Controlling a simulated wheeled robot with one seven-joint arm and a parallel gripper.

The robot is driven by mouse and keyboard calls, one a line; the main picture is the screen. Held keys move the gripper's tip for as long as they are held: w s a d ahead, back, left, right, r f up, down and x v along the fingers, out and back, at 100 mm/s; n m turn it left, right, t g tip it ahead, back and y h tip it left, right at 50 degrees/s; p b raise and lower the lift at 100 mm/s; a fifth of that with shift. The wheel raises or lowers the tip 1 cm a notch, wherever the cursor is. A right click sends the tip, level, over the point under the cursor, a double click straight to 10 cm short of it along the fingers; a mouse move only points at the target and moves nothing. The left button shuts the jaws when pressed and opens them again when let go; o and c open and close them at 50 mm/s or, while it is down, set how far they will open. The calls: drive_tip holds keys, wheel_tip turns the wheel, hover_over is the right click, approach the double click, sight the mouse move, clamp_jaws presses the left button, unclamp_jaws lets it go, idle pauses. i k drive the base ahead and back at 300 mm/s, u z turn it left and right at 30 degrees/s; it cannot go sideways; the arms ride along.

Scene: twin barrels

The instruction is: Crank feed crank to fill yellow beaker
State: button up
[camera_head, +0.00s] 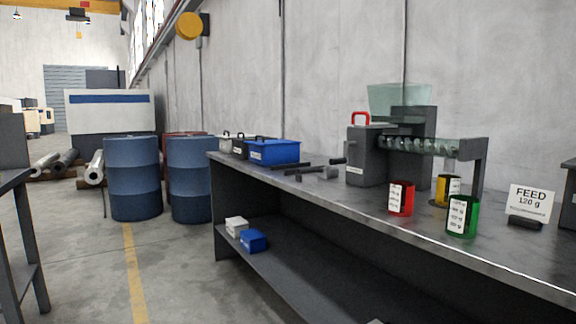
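A feeder stands on the grey workbench (330,199), with a pale green see-through hopper (398,98) above a dark body and a spiral auger (420,147) running right to a bracket. A grey block (363,157) with a red handle (361,118) stands at its left. A short dark bar (338,161) juts left from this block; I cannot tell whether it is the feed crank. The yellow beaker (441,187) stands upright below the auger's right end, partly hidden by the green beaker (472,217). Its contents do not show. My gripper is not in view.
The red beaker (408,199) stands left of the green one. A sign (531,201) reads "FEED 120 g". Dark tools (315,174) and a blue box (274,151) lie further left on the bench. Blue barrels (134,178) stand on the floor beyond; the floor before the bench is clear.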

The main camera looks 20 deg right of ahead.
sight(338, 161)
drive_tip(key=z, duration=0.95)
